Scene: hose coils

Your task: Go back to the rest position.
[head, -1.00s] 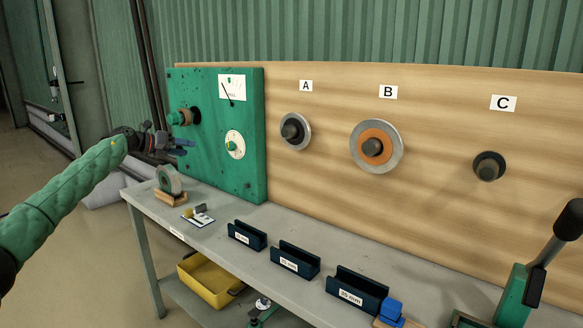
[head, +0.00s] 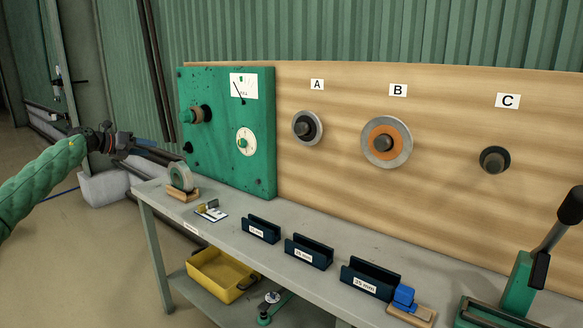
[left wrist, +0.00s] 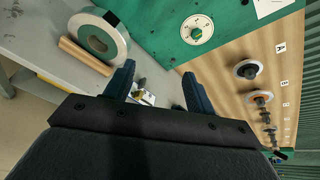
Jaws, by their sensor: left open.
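My left gripper (head: 150,148) is open and empty at the left of the head view, in the air to the left of the green panel (head: 225,165). Its two dark blue fingers also show in the left wrist view (left wrist: 158,92), apart, with nothing between them in their grip. The green sleeve of my left arm comes in from the left edge. My right gripper is not in either view.
A grey bench (head: 235,240) carries a tape roll (head: 181,176) on a wooden stand, several dark blue holders (head: 308,252) and a green lever tool (head: 520,285). Discs A (head: 307,127) and B (head: 386,142) hang on the wooden board. A yellow bin (head: 220,278) sits below.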

